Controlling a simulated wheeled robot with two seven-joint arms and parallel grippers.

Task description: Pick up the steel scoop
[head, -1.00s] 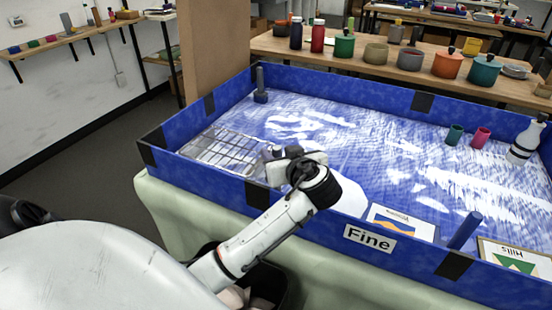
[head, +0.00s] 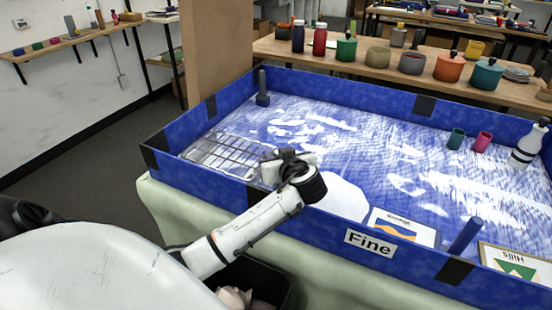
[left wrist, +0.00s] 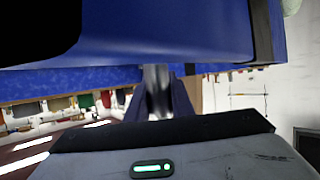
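I cannot clearly make out a steel scoop. In the left wrist view a grey, metallic-looking upright piece (left wrist: 157,76) stands between the dark fingers of my left gripper (left wrist: 164,92); it may be part of the scoop, but I cannot tell. The fingers lie on both sides of it, and whether they grip it is unclear. In the head view my left gripper (head: 270,170) is low over the blue tray's near left part, beside a grid (head: 222,153), with its fingertips mostly hidden. My right gripper is not in view.
The blue tray (head: 340,222) has raised walls and holds white-streaked material. A rounded white patch (head: 343,195), picture cards (head: 402,226), a blue post (head: 465,236), two cups and a white bottle (head: 525,148) are to the right. A dark bin (head: 265,282) stands below.

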